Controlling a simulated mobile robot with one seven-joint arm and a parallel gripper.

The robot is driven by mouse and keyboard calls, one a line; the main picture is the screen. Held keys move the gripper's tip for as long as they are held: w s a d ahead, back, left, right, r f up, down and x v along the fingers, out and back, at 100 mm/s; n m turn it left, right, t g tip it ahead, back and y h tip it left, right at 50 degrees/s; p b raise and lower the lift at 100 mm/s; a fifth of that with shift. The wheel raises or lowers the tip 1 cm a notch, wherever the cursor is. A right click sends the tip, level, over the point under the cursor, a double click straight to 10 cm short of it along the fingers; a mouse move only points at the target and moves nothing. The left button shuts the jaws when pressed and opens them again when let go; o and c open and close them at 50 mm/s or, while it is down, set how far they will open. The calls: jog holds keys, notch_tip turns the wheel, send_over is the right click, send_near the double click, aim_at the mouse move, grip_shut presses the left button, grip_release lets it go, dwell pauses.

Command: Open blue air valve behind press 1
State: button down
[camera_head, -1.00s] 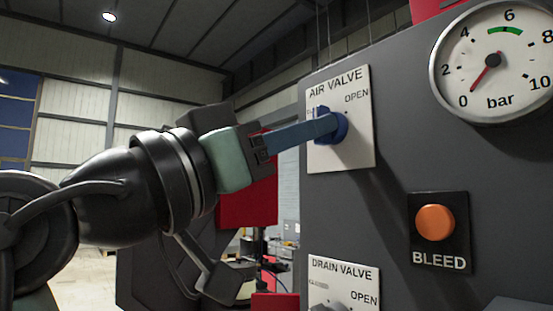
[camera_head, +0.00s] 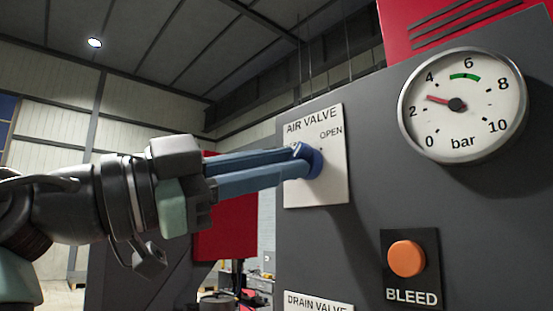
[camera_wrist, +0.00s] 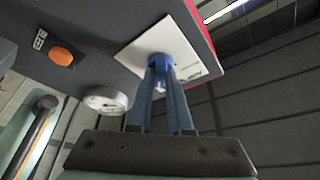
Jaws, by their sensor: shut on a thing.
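The blue air valve knob (camera_head: 315,162) sits on a white plate marked AIR VALVE (camera_head: 325,194), with OPEN printed at the upper right. My gripper (camera_head: 296,163) reaches in from the left, its two long blue-grey fingers shut on the knob. The wrist view shows the fingertips on both sides of the blue knob (camera_wrist: 160,61), in front of the white plate (camera_wrist: 185,45). The label left of the knob is mostly hidden, and the knob's exact angle is hard to read. The pressure gauge (camera_head: 480,130) reads about 3 bar.
The grey panel (camera_head: 350,245) also carries an orange BLEED button (camera_head: 406,258) below the gauge. A DRAIN VALVE plate (camera_head: 318,302) shows at the bottom edge. Red machine parts (camera_head: 225,235) stand behind my gripper.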

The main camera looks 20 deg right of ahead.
jog(key=shift+m, duration=0.4)
jog(key=c, duration=0.8)
grip_release()
jog(key=shift+c, duration=0.2)
jog(key=b+v, duration=0.4)
jog(key=v, duration=0.8)
jog(key=shift+a+b, duration=0.35)
jog(key=shift+a, duration=0.1)
